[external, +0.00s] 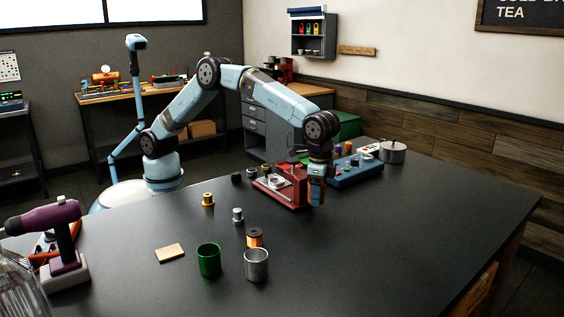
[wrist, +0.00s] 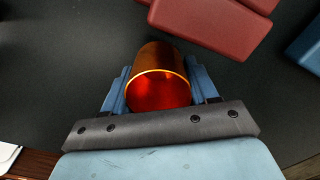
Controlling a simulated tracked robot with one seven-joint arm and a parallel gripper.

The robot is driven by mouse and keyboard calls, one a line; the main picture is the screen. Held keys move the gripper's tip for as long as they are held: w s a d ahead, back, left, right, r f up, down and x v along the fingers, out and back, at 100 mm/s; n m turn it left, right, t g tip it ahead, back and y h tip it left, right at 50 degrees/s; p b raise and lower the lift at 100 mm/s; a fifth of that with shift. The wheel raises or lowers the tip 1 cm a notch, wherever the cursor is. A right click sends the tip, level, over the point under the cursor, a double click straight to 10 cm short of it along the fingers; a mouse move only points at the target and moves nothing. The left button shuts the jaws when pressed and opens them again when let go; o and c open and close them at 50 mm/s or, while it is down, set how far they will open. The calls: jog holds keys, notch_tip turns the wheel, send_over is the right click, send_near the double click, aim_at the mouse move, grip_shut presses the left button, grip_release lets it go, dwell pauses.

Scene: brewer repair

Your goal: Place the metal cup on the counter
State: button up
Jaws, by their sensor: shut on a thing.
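My gripper (external: 317,190) is low over the dark counter (external: 390,240), just right of the red machine. In the wrist view my gripper (wrist: 160,92) has its blue fingers on both sides of a shiny orange-copper metal cup (wrist: 158,85) and is shut on it. The cup's open mouth faces the camera and its inside glows red. In the external view the fingers mostly hide the cup; I cannot tell whether it touches the counter. A silver metal cup (external: 257,265) stands upright near the front, beside a green cup (external: 209,260).
The red machine (external: 275,190) is close to my gripper's left, with a blue box (external: 355,172) behind to the right. A lidded pot (external: 392,152) stands farther back. A purple drill (external: 55,240) is at the left. The counter's right front is clear.

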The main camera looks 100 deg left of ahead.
aim_at(317, 215)
jog(key=shift+f, duration=2.1)
jog(key=o, duration=1.2)
jog(key=shift+f, duration=0.1)
jog(key=shift+c, duration=0.2)
